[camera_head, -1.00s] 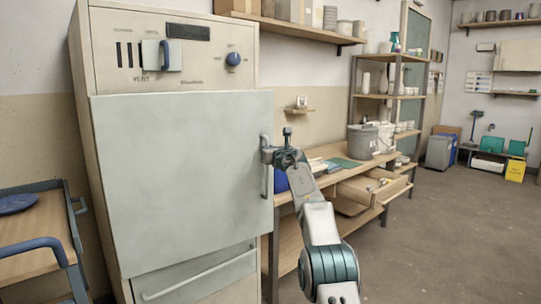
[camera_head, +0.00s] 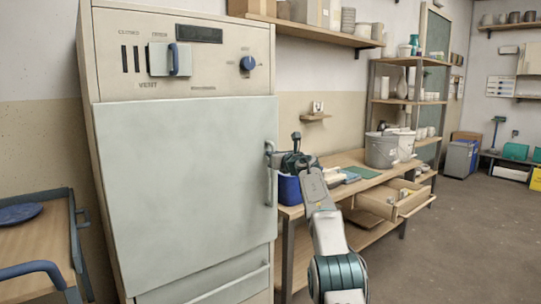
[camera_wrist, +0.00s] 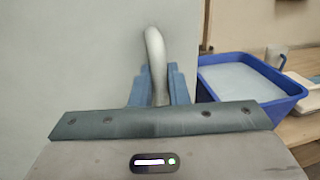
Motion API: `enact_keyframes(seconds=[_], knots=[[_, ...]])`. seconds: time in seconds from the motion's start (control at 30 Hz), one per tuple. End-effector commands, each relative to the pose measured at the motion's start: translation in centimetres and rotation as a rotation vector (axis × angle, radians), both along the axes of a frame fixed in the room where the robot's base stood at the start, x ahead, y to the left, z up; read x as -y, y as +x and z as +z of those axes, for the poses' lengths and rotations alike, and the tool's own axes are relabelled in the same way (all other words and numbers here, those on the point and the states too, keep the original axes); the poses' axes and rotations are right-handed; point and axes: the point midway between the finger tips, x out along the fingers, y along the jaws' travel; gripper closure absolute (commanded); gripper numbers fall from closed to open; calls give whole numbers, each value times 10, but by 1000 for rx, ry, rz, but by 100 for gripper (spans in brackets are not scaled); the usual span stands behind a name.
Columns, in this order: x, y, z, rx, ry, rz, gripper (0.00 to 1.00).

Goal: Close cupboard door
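The cupboard door (camera_head: 185,190) is a large pale grey-green panel on a tall cream cabinet. It lies close to flush with the cabinet front; whether a thin gap is left cannot be told. Its vertical handle (camera_head: 270,185) is near the right edge. My gripper (camera_head: 272,156) is at the upper part of this handle. In the wrist view the pale handle (camera_wrist: 155,45) runs between the two blue fingers of my gripper (camera_wrist: 157,82), which close around it with little or no gap. The fingertips are partly hidden behind the handle in the head view.
A blue tub (camera_head: 289,189) stands on the workbench (camera_head: 338,188) right of the cabinet. An open drawer (camera_head: 390,203) sticks out below the bench top. A cart (camera_head: 50,250) stands at the left.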

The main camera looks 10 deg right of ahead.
Motion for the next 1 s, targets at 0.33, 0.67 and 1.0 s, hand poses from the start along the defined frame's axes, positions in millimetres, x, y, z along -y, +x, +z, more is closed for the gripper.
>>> enact_keyframes(seconds=[0.33, 0.67, 1.0], knots=[[4, 2, -4, -3, -3, -15, 64], [-1, 2, -3, -2, -2, -7, 64], [-3, 0, -3, -1, 0, -3, 64]])
